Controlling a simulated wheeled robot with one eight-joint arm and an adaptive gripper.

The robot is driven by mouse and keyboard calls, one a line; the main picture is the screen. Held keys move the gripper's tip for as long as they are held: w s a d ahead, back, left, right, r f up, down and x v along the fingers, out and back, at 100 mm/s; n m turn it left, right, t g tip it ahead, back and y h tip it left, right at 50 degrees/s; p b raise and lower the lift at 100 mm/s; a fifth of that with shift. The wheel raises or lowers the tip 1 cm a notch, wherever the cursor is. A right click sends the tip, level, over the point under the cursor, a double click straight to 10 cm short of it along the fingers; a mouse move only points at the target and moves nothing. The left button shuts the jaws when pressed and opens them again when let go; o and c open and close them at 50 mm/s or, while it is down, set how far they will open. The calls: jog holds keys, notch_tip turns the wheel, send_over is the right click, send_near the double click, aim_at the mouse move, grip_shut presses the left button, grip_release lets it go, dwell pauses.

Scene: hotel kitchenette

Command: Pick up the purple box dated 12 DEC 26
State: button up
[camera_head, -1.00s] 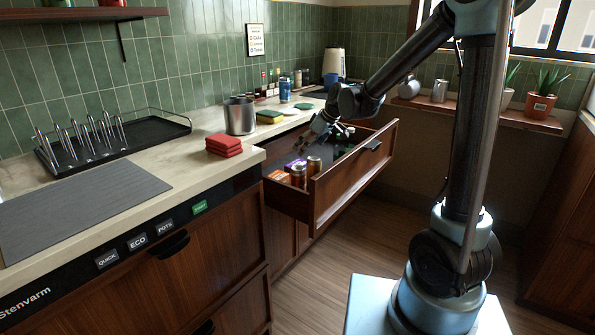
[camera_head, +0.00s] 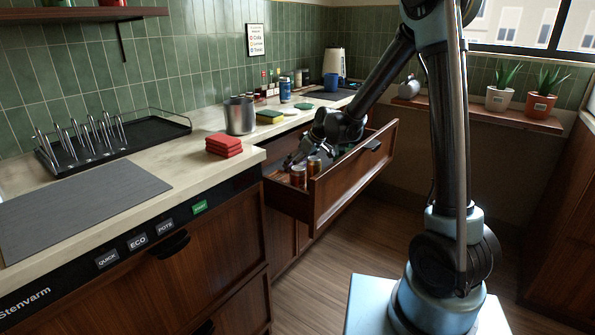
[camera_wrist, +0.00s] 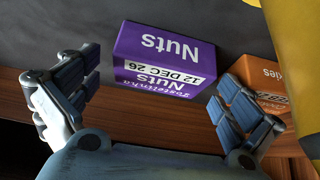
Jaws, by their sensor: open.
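In the head view my gripper (camera_head: 291,163) is down in the open drawer (camera_head: 340,190), and the purple box is hidden there.
An orange box (camera_wrist: 265,80) is close to the right finger. A yellow item (camera_wrist: 298,30) fills the right edge of the wrist view. Cans (camera_head: 314,165) stand in the drawer's near end.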

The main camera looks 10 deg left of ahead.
jog(key=shift+a+f, duration=0.25)
jog(key=shift+f, duration=0.15)
jog(key=shift+c, duration=0.2)
jog(key=c, duration=1.1)
jog(key=shift+r, duration=0.15)
